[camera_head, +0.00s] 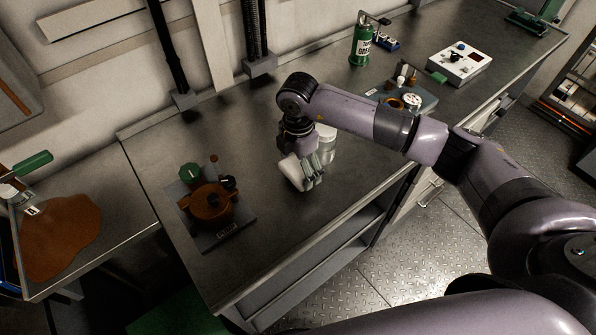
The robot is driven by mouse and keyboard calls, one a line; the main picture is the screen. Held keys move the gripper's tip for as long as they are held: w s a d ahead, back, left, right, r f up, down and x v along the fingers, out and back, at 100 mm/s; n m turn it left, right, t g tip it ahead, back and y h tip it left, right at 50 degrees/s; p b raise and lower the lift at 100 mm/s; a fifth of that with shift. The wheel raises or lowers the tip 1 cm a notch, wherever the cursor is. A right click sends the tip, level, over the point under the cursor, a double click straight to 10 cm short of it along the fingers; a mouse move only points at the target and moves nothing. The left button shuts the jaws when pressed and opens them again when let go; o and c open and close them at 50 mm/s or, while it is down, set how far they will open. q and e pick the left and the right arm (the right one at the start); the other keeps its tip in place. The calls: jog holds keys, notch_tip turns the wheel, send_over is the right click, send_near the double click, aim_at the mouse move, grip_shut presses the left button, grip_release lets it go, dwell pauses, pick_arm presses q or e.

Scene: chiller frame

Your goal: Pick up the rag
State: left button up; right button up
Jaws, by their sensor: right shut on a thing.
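My right gripper (312,180) points down at the middle of the metal workbench (290,225). It is shut on a small white thing, which looks like the rag (291,173). The white thing sits at the left side of the fingers, low over the bench top. I cannot tell whether it still touches the bench. The fingers hide part of it. My left gripper is not in view.
A pale jar (327,146) stands close behind the gripper. A brown valve device (210,203) on a plate lies to the left. A green canister (361,45) and a white control box (459,63) stand farther back. A brown flat patch (62,237) lies on the left table.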

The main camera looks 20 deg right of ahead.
aim_at(298, 168)
notch_tip(298, 168, up, 16)
jog(key=b, duration=0.4)
jog(key=s+d+f+m, duration=0.2)
jog(key=s+m, duration=0.5)
jog(key=m, duration=0.4)
jog(key=s+d+f+m, duration=0.1)
jog(key=s+f+m, duration=0.4)
jog(key=m, duration=0.6)
jog(key=shift+s+d+f, duration=0.2)
jog(key=shift+s+d, duration=0.2)
jog(key=shift+s, duration=0.65)
